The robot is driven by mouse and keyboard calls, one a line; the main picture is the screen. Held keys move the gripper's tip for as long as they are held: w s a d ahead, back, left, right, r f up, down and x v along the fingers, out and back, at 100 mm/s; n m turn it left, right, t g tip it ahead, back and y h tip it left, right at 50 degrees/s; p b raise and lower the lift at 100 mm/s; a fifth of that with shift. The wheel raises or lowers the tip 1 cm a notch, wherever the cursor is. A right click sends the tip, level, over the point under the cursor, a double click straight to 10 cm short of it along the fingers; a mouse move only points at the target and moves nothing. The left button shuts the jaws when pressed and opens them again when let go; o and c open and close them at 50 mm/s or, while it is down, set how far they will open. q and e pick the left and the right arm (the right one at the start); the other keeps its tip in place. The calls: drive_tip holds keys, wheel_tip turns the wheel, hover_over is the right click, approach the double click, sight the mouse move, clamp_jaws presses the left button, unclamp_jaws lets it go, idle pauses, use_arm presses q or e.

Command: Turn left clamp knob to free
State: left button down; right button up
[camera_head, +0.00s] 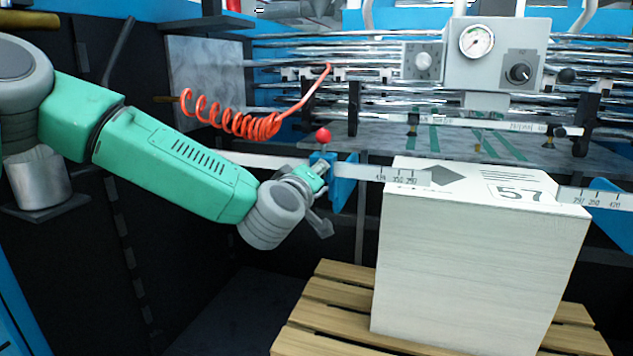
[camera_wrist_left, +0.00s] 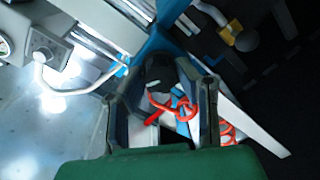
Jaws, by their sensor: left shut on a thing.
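The left clamp (camera_head: 343,184) is a blue block on the white ruler rail, left of the white stack. A red ball (camera_head: 323,135) stands up on its top side. My left gripper (camera_head: 318,175) is at the clamp's left side, just below the red ball, and is shut on the clamp knob, which the fingers mostly hide. The left wrist view shows the dark fingers (camera_wrist_left: 163,88) spread around the clamp area, with a red rod (camera_wrist_left: 152,118) between them. My right gripper is not in view.
A white stack marked 57 (camera_head: 470,260) stands on a wooden pallet (camera_head: 335,310) right of the clamp. A coiled red hose (camera_head: 235,122) hangs behind my left arm. A gauge box (camera_head: 497,50) and metal rollers (camera_head: 350,58) are at the back. Dark floor is clear below the arm.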

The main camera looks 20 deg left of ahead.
use_arm(q)
drive_tip(key=n+b, duration=0.2)
drive_tip(key=n, duration=0.1)
drive_tip(key=n+b, duration=0.1)
drive_tip(key=n, duration=0.1)
drive_tip(key=shift+f+h, duration=0.3)
drive_tip(key=shift+n, duration=0.3)
drive_tip(key=c, duration=1.2)
unclamp_jaws()
drive_tip(key=shift+a+r, duration=0.1)
drive_tip(key=shift+s, duration=0.1)
drive_tip(key=s, duration=1.1)
drive_tip(key=shift+s+a+r, duration=0.3)
drive_tip(key=shift+s, duration=0.05)
